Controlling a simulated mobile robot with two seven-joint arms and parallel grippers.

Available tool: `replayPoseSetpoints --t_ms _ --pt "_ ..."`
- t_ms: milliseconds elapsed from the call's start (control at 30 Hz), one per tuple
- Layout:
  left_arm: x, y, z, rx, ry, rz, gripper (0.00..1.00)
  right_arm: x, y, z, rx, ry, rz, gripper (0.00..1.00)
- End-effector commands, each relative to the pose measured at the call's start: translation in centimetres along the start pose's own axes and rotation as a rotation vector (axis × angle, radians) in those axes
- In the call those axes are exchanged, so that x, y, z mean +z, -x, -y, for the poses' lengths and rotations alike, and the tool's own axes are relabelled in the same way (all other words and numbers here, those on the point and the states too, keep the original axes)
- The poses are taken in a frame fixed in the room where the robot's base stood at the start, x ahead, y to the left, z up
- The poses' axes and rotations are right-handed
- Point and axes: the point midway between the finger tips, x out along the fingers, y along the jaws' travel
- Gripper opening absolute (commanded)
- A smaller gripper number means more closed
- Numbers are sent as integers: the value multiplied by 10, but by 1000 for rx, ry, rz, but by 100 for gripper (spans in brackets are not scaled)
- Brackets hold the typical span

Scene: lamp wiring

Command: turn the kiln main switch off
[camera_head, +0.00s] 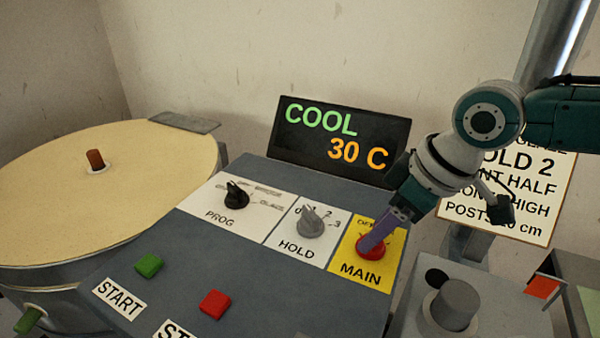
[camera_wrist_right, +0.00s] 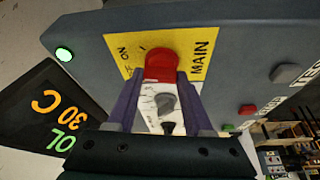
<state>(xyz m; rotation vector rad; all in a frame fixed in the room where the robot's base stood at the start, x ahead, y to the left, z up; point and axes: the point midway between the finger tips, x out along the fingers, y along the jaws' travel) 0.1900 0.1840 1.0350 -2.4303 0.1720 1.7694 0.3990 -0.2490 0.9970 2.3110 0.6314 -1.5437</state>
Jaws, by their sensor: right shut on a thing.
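The main switch is a red knob (camera_head: 370,246) on a yellow plate (camera_head: 377,276) marked MAIN, at the right end of the grey control panel. My right gripper (camera_head: 376,240) reaches down to it from the right, its purple fingers shut on the knob. In the right wrist view the red knob (camera_wrist_right: 160,66) sits between the two fingertips (camera_wrist_right: 160,78), on the yellow plate (camera_wrist_right: 124,62) with ON printed on one side. The fingers hide part of the plate's lettering in the head view. My left gripper is in neither view.
A grey HOLD knob (camera_head: 310,222) and a black PROG knob (camera_head: 237,195) stand to the left. A display (camera_head: 340,140) reads COOL 30 C. Green (camera_head: 149,265) and red (camera_head: 215,304) buttons lie in front. A round kiln lid (camera_head: 150,180) is at left.

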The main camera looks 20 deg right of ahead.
Motion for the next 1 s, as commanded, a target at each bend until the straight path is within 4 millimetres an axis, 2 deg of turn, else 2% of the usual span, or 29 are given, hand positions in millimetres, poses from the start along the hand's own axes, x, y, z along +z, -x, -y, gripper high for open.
replayPoseSetpoints --t_ms 600,1000 --pt "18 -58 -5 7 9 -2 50 -1 -6 -3 -223 538 -3 0" --pt "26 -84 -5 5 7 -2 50 -3 -4 -4 -332 803 0 0"
